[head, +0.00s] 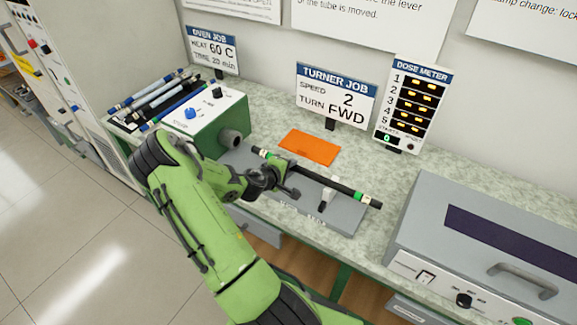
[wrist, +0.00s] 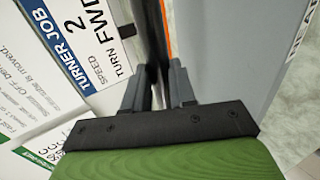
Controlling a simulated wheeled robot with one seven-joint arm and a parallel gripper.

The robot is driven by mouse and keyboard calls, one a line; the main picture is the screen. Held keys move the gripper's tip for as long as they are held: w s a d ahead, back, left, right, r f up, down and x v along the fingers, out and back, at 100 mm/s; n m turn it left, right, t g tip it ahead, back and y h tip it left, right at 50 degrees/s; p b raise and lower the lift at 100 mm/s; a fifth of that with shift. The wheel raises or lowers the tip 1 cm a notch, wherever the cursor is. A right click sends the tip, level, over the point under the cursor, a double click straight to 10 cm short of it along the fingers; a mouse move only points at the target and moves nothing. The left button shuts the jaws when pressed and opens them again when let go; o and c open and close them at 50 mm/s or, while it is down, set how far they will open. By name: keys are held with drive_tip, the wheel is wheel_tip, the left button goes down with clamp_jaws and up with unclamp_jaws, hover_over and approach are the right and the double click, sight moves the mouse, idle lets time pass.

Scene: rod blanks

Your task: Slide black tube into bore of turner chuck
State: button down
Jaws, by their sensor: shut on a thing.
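The black tube (head: 318,180) has white and green bands near its left end and green, white and red marks at its right end. It slants down to the right above the grey turner bed. My gripper (head: 284,181) is shut on it, left of its middle. In the wrist view my gripper's fingers (wrist: 158,90) are close together, with a dark strip between them. The turner chuck (head: 231,141) is the dark round part on the right side of the green turner box (head: 205,120). The tube's left end is close to the chuck, with a small gap visible. The bore is not clearly seen.
A light rest post (head: 327,197) stands on the turner bed (head: 345,216) under the tube. An orange mat (head: 310,147) lies behind. A rack of tubes (head: 150,98) is at the left, a grey oven-like box (head: 490,250) at the right. Signs stand along the wall.

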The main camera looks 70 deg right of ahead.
sight(261, 153)
drive_tip(key=shift+w+d+b, duration=0.2)
drive_tip(key=shift+w, duration=1.25)
drive_tip(key=shift+w+d+b, duration=0.15)
drive_tip(key=shift+w+d, duration=0.05)
drive_tip(key=shift+w, duration=1.2)
drive_tip(key=shift+w+d+b, duration=0.2)
drive_tip(key=shift+w+b, duration=0.2)
drive_tip(key=shift+w, duration=0.85)
drive_tip(key=shift+w+d+b, duration=0.2)
drive_tip(key=shift+w+b, duration=0.15)
drive_tip(key=shift+w, duration=0.9)
drive_tip(key=shift+w, duration=0.2)
drive_tip(key=c, duration=0.8)
unclamp_jaws()
drive_tip(key=shift+c, duration=0.2)
drive_tip(key=p+v, duration=0.1)
drive_tip(key=v, duration=1.4)
drive_tip(key=shift+w+a+r, duration=0.15)
drive_tip(key=shift+a+r, duration=0.05)
drive_tip(key=shift+a, duration=0.1)
